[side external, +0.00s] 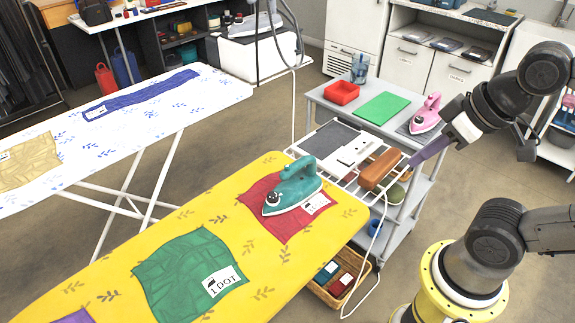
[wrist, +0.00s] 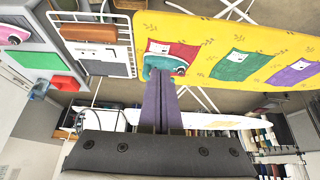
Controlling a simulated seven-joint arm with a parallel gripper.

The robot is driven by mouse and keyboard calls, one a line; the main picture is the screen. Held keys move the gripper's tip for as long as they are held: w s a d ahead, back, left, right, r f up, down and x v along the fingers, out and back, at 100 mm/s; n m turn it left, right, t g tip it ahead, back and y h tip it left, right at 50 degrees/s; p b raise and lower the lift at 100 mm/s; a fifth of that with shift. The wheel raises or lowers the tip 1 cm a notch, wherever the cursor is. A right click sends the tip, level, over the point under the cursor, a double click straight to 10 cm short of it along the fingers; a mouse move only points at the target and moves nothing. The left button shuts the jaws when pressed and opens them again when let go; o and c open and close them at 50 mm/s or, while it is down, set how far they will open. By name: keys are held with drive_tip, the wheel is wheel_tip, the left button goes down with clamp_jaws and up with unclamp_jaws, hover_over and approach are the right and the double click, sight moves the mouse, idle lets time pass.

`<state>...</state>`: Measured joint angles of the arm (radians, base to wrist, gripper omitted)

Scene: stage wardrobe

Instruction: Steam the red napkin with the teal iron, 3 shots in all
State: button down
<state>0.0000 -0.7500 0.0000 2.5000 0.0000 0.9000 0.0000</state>
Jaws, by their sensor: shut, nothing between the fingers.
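A green napkin (side external: 188,272) labelled "1 DOT" lies on the same board. A grey cart (side external: 407,210) at right holds a pink iron (side external: 427,114), green mat (side external: 381,107) and red tray (side external: 341,92). A brown block (side external: 379,169) lies on the wire rack near my fingers.

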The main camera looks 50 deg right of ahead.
drive_tip(key=w+r+m+t, duration=0.3)
drive_tip(key=w+r+m, duration=0.15)
drive_tip(key=w, duration=0.35)
drive_tip(key=m+y, duration=0.1)
drive_tip(key=m, duration=0.2)
hover_over(288, 168)
wheel_tip(288, 168, down, 8)
drive_tip(key=shift+s+f+t, duration=0.15)
drive_tip(key=shift+s+t, duration=0.15)
drive_tip(key=shift+s, duration=0.05)
drive_tip(key=shift+f, duration=0.15)
drive_tip(key=shift+f, duration=4.25)
